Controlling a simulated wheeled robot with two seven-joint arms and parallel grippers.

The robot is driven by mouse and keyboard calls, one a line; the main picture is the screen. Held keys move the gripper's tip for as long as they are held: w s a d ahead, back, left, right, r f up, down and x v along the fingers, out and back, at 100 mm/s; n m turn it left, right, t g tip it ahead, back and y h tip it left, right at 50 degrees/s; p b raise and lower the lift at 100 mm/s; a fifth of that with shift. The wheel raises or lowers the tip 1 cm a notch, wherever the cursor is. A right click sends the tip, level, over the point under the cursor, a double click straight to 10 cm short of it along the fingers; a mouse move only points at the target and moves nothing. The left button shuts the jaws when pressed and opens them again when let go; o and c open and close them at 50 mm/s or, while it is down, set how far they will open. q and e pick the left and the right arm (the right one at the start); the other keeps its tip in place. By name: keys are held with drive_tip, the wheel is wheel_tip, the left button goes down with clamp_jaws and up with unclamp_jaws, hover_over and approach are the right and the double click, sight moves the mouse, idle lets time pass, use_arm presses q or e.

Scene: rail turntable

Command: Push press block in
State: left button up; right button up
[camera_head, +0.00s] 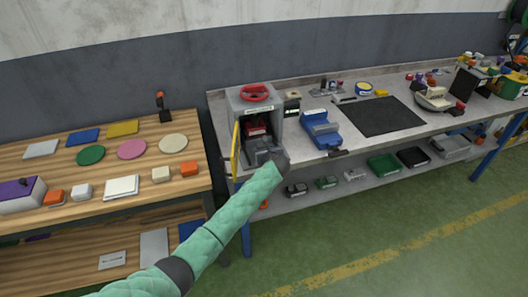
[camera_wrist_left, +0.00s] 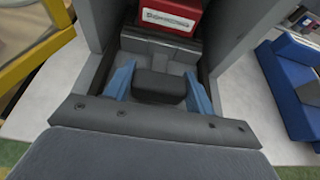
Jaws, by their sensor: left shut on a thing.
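The press (camera_head: 240,104) is a grey box on the grey workbench, with a red handwheel (camera_head: 256,92) on top and a yellow door (camera_head: 236,150) standing open at its left. Inside it is a red block with a white label (camera_head: 257,127), also seen at the top of the left wrist view (camera_wrist_left: 172,14). My left gripper (camera_head: 262,153) reaches into the open front. In the left wrist view its blue fingers are shut on a dark grey block (camera_wrist_left: 160,86), which sits in front of a grey piece below the red block. My right gripper is out of view.
A blue device (camera_head: 322,130) stands right of the press, close to my gripper. A black mat (camera_head: 383,116) lies farther right. Bins, including a green one (camera_head: 383,164), sit on the lower shelf. A wooden table (camera_head: 110,183) with coloured pieces is at left.

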use_arm(q)
drive_tip(key=o, duration=1.1)
drive_tip(key=shift+w+a+r, duration=0.1)
drive_tip(key=shift+w+r, duration=0.05)
drive_tip(key=shift+r, duration=0.05)
drive_tip(key=shift+c, duration=0.2)
drive_tip(key=o, duration=0.3)
drive_tip(key=shift+f, duration=0.1)
drive_tip(key=shift+w+f, duration=0.1)
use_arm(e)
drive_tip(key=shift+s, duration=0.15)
use_arm(q)
drive_tip(key=shift+s, duration=0.45)
drive_tip(key=shift+b+v, duration=0.75)
drive_tip(key=shift+v, duration=0.3)
drive_tip(key=b+v, duration=0.1)
drive_tip(key=v, duration=0.2)
drive_tip(key=shift+s+d, duration=0.15)
drive_tip(key=shift+d, duration=0.05)
drive_tip(key=shift+s+d+r+b, duration=0.2)
drive_tip(key=shift+s+r+b, duration=0.1)
drive_tip(key=shift+s+r, duration=0.25)
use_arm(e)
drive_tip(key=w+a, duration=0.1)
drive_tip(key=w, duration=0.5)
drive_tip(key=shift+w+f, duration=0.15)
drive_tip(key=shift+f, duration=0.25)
